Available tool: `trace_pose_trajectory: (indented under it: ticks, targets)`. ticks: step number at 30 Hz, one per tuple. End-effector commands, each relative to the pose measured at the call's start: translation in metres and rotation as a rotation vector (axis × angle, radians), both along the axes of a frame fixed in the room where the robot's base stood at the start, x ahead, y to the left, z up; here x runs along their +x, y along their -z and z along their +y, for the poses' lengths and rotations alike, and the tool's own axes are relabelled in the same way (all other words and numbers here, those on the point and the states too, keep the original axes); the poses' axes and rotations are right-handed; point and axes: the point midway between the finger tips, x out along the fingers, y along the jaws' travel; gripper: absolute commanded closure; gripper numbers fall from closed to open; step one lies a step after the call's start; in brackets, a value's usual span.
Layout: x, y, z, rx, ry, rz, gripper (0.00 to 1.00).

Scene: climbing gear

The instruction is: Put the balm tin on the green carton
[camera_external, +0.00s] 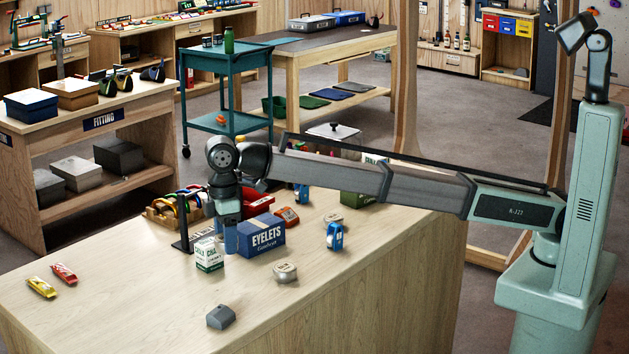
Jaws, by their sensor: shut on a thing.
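My gripper (230,250) points down over the middle of the table, just left of the blue EYELETS box (264,238) and right of a small white and green carton (209,255). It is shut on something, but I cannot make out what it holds. A round silver tin (285,273) lies flat in front of the EYELETS box, apart from my gripper. A larger green carton (357,199) stands behind, partly hidden by my arm. I cannot tell which tin is the balm tin.
A grey block (221,316) lies near the front edge, and red and yellow pieces (54,280) lie at left. A blue device (335,236) stands right of the EYELETS box. A wooden rack (168,213) and red bin (258,204) stand behind.

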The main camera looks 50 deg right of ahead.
Motion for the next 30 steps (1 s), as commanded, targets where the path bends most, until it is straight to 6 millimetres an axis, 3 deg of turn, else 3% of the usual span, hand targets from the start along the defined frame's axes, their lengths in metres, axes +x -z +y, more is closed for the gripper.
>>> trace_pose_trajectory:
  ticks: [15, 22, 30]
  targets:
    - [0.083, -0.005, -0.206, 0.001, 0.226, 0.0, 0.71]
    - [0.102, -0.007, -0.302, 0.0, 0.332, 0.0, 0.71]
    - [0.109, -0.006, -0.411, 0.0, 0.457, -0.001, 0.71]
